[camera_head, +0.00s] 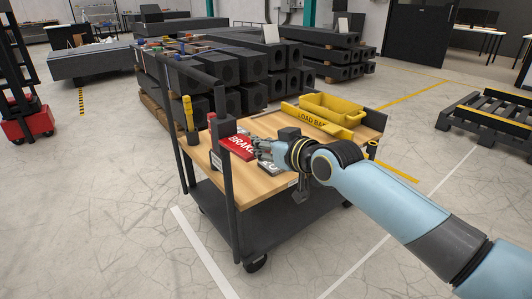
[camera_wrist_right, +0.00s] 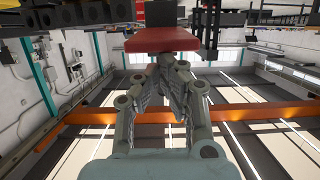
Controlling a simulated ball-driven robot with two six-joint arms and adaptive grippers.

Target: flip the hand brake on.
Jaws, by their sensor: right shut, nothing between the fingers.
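A red plate marked BRAKE (camera_head: 238,146) lies over the wooden top of a cart (camera_head: 262,186), near its left end. A dark upright post with a red part (camera_head: 223,124) stands just left of the plate. My right gripper (camera_head: 262,148) is at the plate's right edge, shut and empty. In the right wrist view the fingertips of my right gripper (camera_wrist_right: 168,62) meet just below a red slab (camera_wrist_right: 165,40); whether they touch it I cannot tell. My left gripper is not in view.
A yellow bin (camera_head: 333,108) and a yellow LOAD BAR (camera_head: 312,120) sit at the cart's far side. A yellow-handled tool (camera_head: 189,113) stands at its left corner. Stacked granite beams (camera_head: 250,66) fill the space behind. Floor in front is clear.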

